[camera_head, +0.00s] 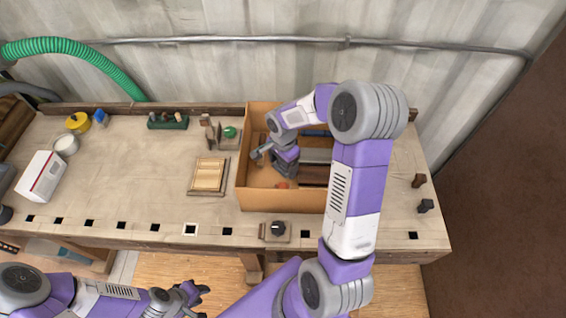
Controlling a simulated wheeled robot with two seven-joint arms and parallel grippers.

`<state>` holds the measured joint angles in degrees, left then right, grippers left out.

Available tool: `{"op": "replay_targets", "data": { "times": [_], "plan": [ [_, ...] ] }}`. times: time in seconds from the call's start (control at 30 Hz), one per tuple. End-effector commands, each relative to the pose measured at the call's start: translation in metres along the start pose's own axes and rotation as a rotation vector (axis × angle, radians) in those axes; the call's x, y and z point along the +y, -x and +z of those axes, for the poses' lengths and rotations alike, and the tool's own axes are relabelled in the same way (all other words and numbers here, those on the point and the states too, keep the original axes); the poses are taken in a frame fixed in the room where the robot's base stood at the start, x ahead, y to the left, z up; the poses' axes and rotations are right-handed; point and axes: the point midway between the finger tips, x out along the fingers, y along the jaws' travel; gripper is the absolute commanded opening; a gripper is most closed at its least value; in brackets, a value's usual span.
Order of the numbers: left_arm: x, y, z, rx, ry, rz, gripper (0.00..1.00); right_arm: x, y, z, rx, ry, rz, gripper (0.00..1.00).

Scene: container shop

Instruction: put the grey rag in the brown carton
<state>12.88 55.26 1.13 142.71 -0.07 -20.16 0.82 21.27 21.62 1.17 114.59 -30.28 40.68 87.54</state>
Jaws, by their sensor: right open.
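The brown carton (280,201) stands open on the right half of the workbench. My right arm reaches over it from the front right, and my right gripper (258,154) is down inside its left part, open. A flat grey piece (318,155) lies in the carton to the right of the gripper; I cannot tell whether it is the grey rag. No other grey cloth is clear in view, and my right arm hides part of the carton. My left gripper (196,296) is low in front of the bench, empty, with its fingers apart.
Also in the carton are dark brown pieces (313,175) and a small orange thing (282,184). A white box (42,177) stands far left. The bench's left middle is clear.

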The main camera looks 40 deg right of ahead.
Motion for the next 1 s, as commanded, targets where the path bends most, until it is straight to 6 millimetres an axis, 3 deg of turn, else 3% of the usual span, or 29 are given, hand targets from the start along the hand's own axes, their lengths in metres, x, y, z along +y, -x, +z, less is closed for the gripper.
{"op": "replay_targets", "data": {
  "times": [0.17,0.5,0.7,1.0],
  "plan": [
    [0.002,0.006,0.0,0.0,0.0,0.0,0.34,0.0,0.007,0.0,0.0,0.0,0.0,0.82],
    [0.009,0.024,0.001,0.0,0.0,0.0,0.34,-0.001,0.079,-0.001,0.002,-0.001,-0.004,0.82],
    [0.012,0.032,0.001,0.0,0.0,0.0,0.34,0.0,0.111,0.0,0.001,-0.001,-0.002,0.82],
    [0.013,0.034,0.001,0.0,0.0,0.0,0.34,0.0,0.124,0.0,0.0,0.0,0.001,0.82]
  ]
}}
